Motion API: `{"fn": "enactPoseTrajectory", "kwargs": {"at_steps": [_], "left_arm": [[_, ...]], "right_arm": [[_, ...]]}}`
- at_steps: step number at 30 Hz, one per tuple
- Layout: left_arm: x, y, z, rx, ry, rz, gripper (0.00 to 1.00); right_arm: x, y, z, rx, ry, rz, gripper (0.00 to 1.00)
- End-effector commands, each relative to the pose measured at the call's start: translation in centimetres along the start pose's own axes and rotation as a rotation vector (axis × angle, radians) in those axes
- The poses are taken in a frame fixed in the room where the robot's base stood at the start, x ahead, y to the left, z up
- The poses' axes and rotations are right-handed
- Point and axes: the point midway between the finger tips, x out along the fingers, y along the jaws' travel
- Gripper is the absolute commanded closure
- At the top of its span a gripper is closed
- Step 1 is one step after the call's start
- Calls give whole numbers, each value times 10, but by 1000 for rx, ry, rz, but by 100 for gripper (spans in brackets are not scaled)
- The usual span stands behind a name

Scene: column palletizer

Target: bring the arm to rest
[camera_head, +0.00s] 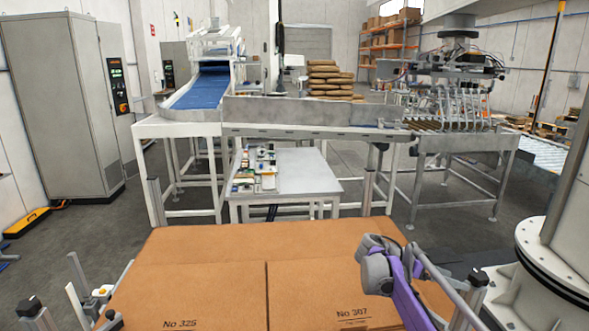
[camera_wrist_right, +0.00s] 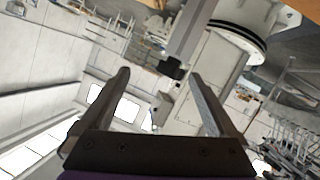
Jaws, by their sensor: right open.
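My right arm, with purple and grey links, comes in at the lower right of the head view, over the front right of the cartons. Its fingertips cannot be made out there. In the right wrist view my right gripper (camera_wrist_right: 160,78) is open, its two dark fingers spread wide with nothing between them. That view is tilted and shows walls and bright windows behind the fingers. Large brown cartons, one marked No 325 (camera_head: 190,290) and one marked No 307 (camera_head: 320,290), lie side by side below the arm. My left gripper is not in view.
A white-framed conveyor (camera_head: 270,110) with a blue belt (camera_head: 205,88) crosses the back. A small table (camera_head: 300,172) with parts stands before it. A grey cabinet (camera_head: 60,100) is at left; a thick white column base (camera_head: 545,260) stands close at right. Floor shows between them.

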Motion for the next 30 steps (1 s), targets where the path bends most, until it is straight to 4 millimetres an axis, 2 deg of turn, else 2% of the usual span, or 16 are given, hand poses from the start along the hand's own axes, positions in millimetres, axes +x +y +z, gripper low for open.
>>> {"fn": "enactPoseTrajectory", "kwargs": {"at_steps": [1, 5, 11, 17, 24, 30], "left_arm": [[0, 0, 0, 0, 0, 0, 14], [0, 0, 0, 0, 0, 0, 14], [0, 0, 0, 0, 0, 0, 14], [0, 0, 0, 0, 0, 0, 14], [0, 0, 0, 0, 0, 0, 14], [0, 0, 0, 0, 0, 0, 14]], "right_arm": [[-5, 14, 5, -65, -47, -47, 5], [-17, 44, 26, -232, -157, -187, 5], [-41, 96, 75, -457, -285, -435, 5], [-68, 151, 137, -636, -353, -711, 5], [-99, 214, 224, -773, -357, -1056, 5], [-117, 247, 283, -816, -310, -1278, 5]]}}
